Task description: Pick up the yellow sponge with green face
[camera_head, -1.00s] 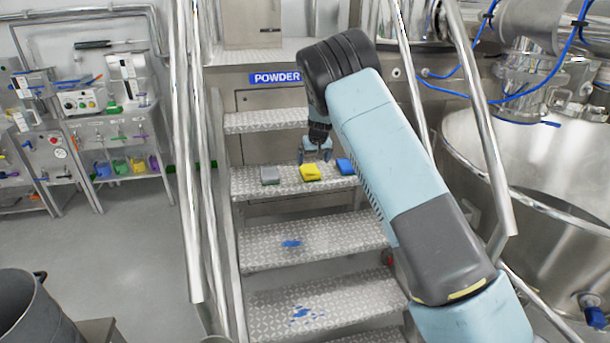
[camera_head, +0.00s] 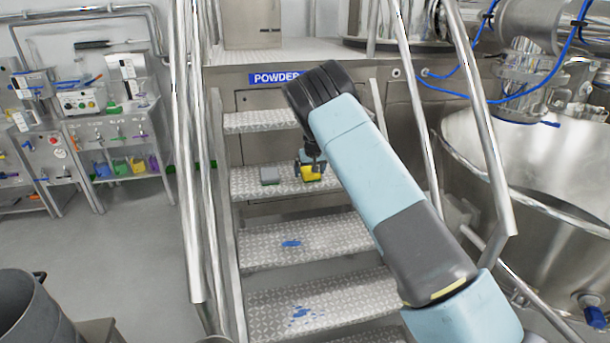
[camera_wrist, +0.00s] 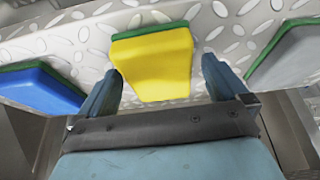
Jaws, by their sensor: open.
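The yellow sponge with a green face (camera_head: 310,175) lies on a metal stair tread (camera_head: 245,186). In the wrist view the yellow sponge (camera_wrist: 153,66) sits between my two fingers, with its green edge on the far side. My gripper (camera_head: 311,166) is open just above and around the sponge, and partly hides it in the head view. In the wrist view my gripper (camera_wrist: 160,82) has a finger on each side of the sponge. I cannot tell whether either finger touches it.
A grey sponge (camera_head: 270,176) lies left of the yellow one; in the wrist view the grey sponge (camera_wrist: 290,55) is at right. A blue sponge (camera_wrist: 38,88) is at left there. Metal handrails (camera_head: 186,150) flank the stairs. Blue spots (camera_head: 291,244) mark lower treads.

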